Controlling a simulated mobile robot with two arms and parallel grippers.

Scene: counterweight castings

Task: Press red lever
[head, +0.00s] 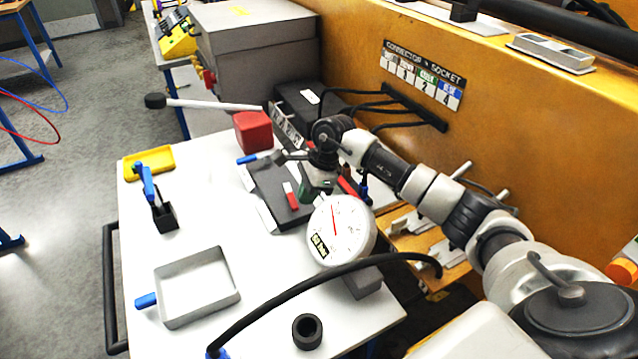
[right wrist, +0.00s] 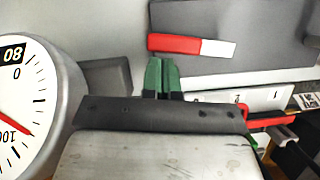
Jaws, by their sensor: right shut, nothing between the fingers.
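A short red-and-white lever (head: 291,195) lies on a dark grey plate (head: 268,183) on the white table; it also shows in the right wrist view (right wrist: 190,45). A second red part (right wrist: 270,114) is at the right of that view. My right gripper (head: 316,194) is shut and empty, beside the red-and-white lever in the head view. In the wrist view its green fingertips (right wrist: 162,66) lie together just below the lever in the picture. I cannot tell whether they touch it. My left gripper is not in view.
A round dial gauge (head: 338,230) stands close to my right gripper. A red block (head: 253,132) with a white black-knobbed rod is behind. A grey tray (head: 197,287), a black ring (head: 307,331) and a yellow tray (head: 149,162) are on the table. A black cable arches in front.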

